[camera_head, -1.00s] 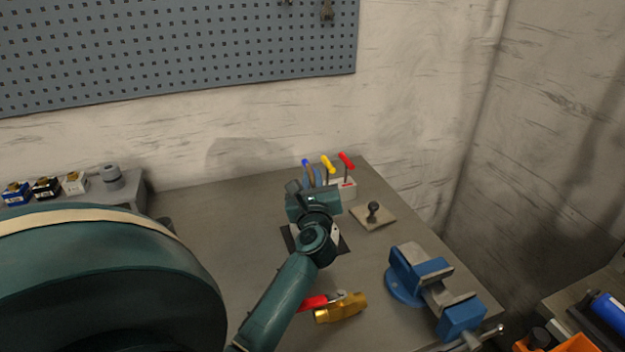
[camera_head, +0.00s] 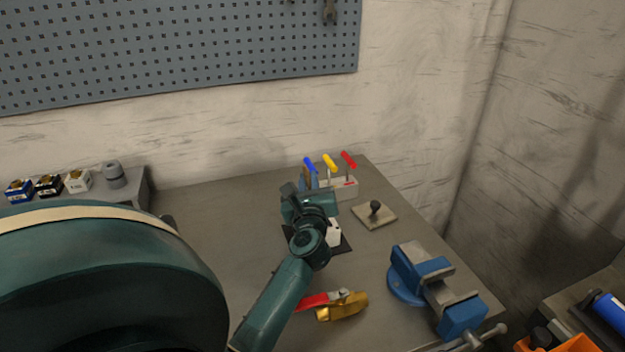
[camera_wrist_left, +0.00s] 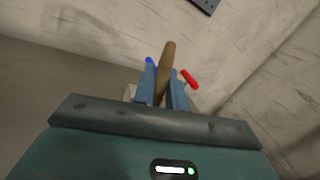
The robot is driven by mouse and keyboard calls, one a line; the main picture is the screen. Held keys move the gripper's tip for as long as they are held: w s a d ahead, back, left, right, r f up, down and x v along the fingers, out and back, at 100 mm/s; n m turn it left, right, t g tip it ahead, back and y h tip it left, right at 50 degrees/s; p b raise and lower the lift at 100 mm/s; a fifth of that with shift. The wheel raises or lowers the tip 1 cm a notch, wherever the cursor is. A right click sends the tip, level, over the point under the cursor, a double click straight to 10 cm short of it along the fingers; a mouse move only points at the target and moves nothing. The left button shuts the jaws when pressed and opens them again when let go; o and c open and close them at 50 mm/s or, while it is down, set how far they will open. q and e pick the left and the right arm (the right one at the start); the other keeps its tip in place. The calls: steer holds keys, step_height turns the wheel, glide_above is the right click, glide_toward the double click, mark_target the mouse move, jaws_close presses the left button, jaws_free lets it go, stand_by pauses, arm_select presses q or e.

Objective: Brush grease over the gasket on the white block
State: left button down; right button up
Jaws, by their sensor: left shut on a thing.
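My left gripper (camera_head: 308,182) is above the back part of the bench and hides much of what lies under it. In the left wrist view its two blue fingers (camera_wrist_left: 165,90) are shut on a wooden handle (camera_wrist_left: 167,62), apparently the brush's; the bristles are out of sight. The white block (camera_head: 334,234) stands on a dark mat (camera_head: 345,246) just below and right of the gripper, partly hidden by my arm. The gasket and any grease on it cannot be made out. My right gripper is not in view.
A light rack with blue, yellow and red-handled tools (camera_head: 345,187) stands behind the gripper. A plate with a black knob (camera_head: 375,213) lies to the right. A blue vise (camera_head: 425,280) and a brass valve with red lever (camera_head: 343,306) are nearer. Small boxes (camera_head: 48,186) stand at left.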

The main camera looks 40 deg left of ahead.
arm_select(q)
steer(key=shift+s+a, duration=0.35)
steer(key=shift+s, duration=0.3)
steer(key=shift+s, duration=0.1)
steer(key=shift+s+a+p, duration=0.1)
steer(key=shift+s+p, duration=0.05)
steer(key=shift+p, duration=0.2)
steer(key=shift+s+a+p, duration=0.4)
steer(key=shift+s+a, duration=0.05)
steer(key=shift+s, duration=0.4)
steer(key=shift+w+d, duration=0.35)
steer(key=shift+w, duration=0.3)
steer(key=shift+w, duration=0.1)
